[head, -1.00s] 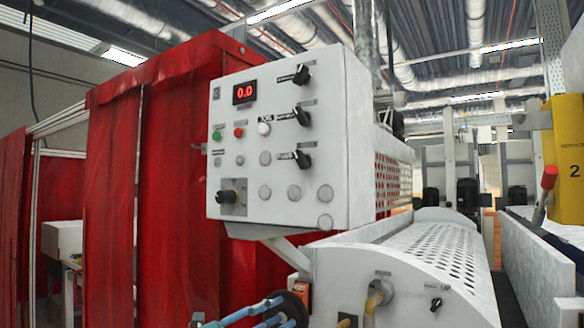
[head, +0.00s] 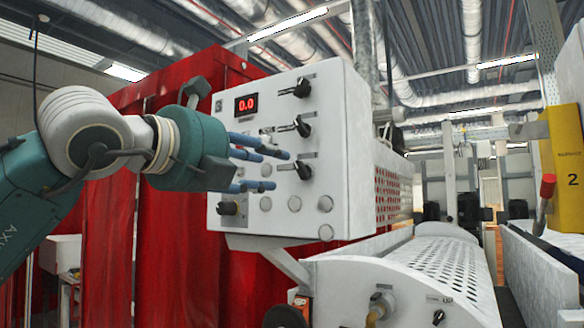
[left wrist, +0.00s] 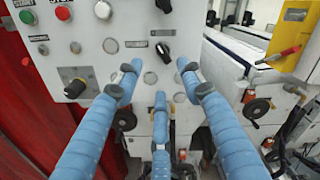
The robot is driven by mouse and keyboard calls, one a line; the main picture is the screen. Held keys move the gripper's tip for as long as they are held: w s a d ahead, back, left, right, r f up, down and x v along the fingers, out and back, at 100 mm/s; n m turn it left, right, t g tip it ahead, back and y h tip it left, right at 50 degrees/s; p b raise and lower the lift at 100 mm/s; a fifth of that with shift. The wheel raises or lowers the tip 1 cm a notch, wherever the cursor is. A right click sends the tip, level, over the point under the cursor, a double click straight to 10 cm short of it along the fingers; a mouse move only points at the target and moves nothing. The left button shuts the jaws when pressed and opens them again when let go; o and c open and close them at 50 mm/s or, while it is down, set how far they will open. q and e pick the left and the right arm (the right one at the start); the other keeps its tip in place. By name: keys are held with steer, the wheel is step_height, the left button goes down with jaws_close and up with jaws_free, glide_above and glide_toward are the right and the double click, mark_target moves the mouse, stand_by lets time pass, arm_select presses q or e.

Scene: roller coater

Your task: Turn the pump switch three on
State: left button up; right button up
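A white control panel (head: 285,100) has three black rotary switches in a column at its right side. The lowest switch (head: 303,168) is the likely pump switch three; its label is too small to read. It also shows in the left wrist view (left wrist: 163,52), just beyond and between the fingertips. My left gripper (head: 279,169) is open and empty, its blue fingers spread just left of this switch in the head view. In the left wrist view the gripper (left wrist: 158,78) shows two side fingers and one lower middle finger. Contact cannot be told. My right gripper is out of view.
The upper switch (head: 302,88) and middle switch (head: 303,126) sit above, near my fingers. A red display (head: 246,103) reads 0.0. A black knob (head: 228,208) is at lower left. A perforated white cover (head: 440,262) lies below right. Red curtains (head: 110,225) hang behind.

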mark_target(297, 172)
arm_select(q)
steer(key=p+x, duration=0.3)
steer(key=x, duration=0.4)
steer(key=shift+w+d+r+p, duration=0.2)
steer(key=shift+w+d+p, duration=0.1)
steer(key=shift+p, duration=0.1)
steer(key=shift+w+d+f, duration=0.2)
steer(key=shift+w+d, duration=0.1)
steer(key=shift+w, duration=0.2)
jaws_close()
